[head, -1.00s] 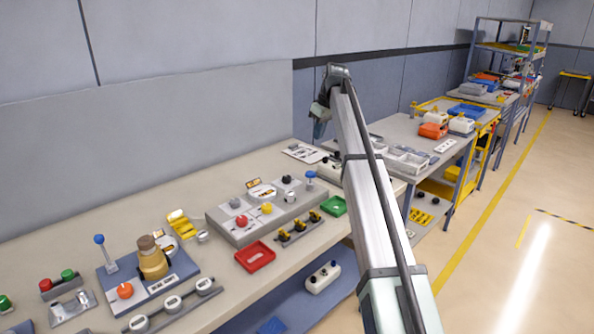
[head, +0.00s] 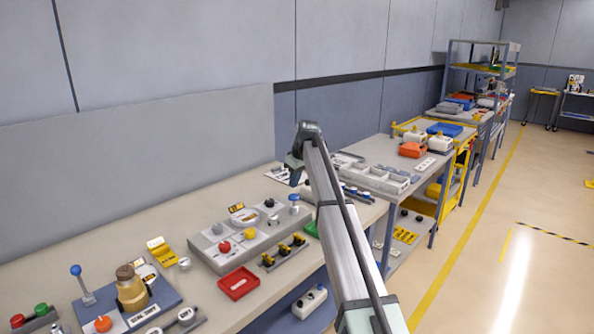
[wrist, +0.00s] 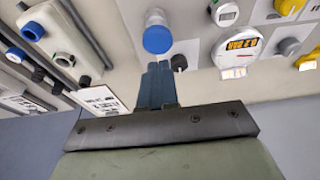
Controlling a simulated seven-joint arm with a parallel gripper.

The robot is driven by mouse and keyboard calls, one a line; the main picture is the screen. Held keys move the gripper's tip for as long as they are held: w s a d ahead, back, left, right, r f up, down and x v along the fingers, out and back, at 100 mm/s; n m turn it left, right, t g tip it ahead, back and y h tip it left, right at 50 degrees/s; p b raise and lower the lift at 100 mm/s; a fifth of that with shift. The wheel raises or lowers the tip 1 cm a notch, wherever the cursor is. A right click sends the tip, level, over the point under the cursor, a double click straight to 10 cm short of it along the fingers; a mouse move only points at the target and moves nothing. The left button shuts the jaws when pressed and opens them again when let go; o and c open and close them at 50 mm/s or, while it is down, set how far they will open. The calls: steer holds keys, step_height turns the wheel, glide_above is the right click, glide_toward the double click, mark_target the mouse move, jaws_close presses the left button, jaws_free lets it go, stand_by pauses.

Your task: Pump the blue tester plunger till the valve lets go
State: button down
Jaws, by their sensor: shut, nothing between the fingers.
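The blue tester plunger (head: 294,197) has a round blue cap and stands at the right end of a grey panel (head: 205,247). In the wrist view the blue cap (wrist: 157,40) shows just beyond my fingertips. A gauge reading about 0.2 BAR (wrist: 238,47) sits to its right there. My gripper (head: 294,180) is above the plunger in the head view, with a small gap in the picture. In the wrist view its dark blue fingers (wrist: 160,72) are together and empty. I cannot tell whether they touch the cap.
The panel also carries a red knob (head: 224,247) and a yellow knob (head: 250,233). A red tray (head: 238,283) and a row of black-and-yellow clips (head: 284,252) lie in front. Another board with a blue-ball lever (head: 76,270) stands at the left. The wall is behind.

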mark_target(295, 196)
steer(key=shift+f, duration=1.75)
steer(key=shift+s+f, duration=0.1)
steer(key=shift+f, duration=1.3)
steer(key=shift+r, duration=0.6)
steer(key=v, duration=1.3)
steer(key=shift+w+a+r, duration=0.2)
steer(key=shift+w+a, duration=0.1)
steer(key=shift+w, duration=0.1)
